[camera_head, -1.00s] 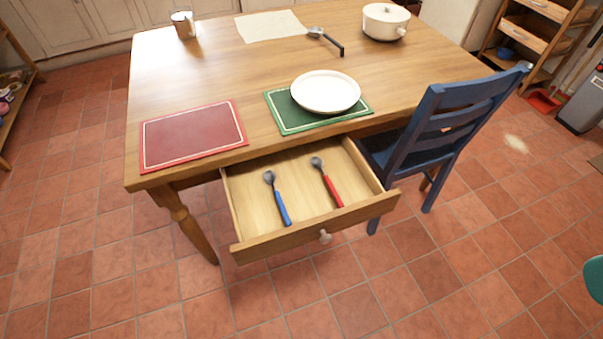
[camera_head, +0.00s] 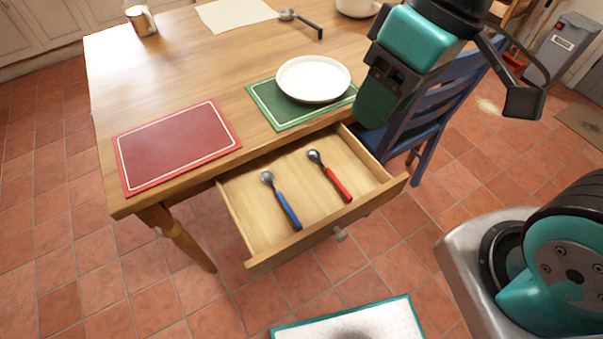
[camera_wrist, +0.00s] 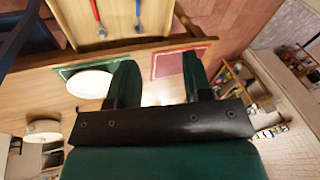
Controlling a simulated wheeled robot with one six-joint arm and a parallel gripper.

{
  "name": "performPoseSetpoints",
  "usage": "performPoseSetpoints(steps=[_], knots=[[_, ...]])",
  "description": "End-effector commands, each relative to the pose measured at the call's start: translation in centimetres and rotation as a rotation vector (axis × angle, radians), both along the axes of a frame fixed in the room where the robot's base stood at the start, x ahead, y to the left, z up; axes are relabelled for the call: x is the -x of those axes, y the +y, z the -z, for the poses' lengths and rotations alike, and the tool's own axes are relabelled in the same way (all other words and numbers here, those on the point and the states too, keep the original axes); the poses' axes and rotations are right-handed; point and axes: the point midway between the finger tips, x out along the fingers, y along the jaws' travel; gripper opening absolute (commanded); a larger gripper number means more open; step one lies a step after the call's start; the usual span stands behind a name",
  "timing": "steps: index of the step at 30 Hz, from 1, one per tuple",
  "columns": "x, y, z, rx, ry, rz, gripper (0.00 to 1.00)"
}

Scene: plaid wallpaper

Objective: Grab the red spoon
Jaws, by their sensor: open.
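The red spoon (camera_head: 330,175), with a grey bowl and a red handle, lies in the open drawer (camera_head: 263,262) under the table's front edge. A blue-handled spoon (camera_head: 281,200) lies to its left. In the wrist view, the red handle (camera_wrist: 95,10) shows at the top edge, left of the blue handle (camera_wrist: 138,9). My gripper (camera_wrist: 159,72) is open and empty, its two dark green fingers apart. In the head view, my arm's end is at the upper right, above the table and chair, away from the spoon.
A blue chair (camera_head: 433,118) stands right of the drawer.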

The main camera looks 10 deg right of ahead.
Motion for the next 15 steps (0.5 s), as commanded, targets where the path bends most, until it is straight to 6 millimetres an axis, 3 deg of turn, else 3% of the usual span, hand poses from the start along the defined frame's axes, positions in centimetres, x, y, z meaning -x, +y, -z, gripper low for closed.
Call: performPoseSetpoints(steps=[1, 9, 12, 15], knots=[[-2.0, -0.4, 3.4, 0.027, 0.012, 0.032, 0.46], [-14.1, -1.8, 18.0, 0.225, 0.043, 0.186, 0.46], [-16.9, -2.4, 21.8, 0.28, 0.048, 0.224, 0.46], [-18.4, -2.9, 24.0, 0.315, 0.05, 0.248, 0.46]])
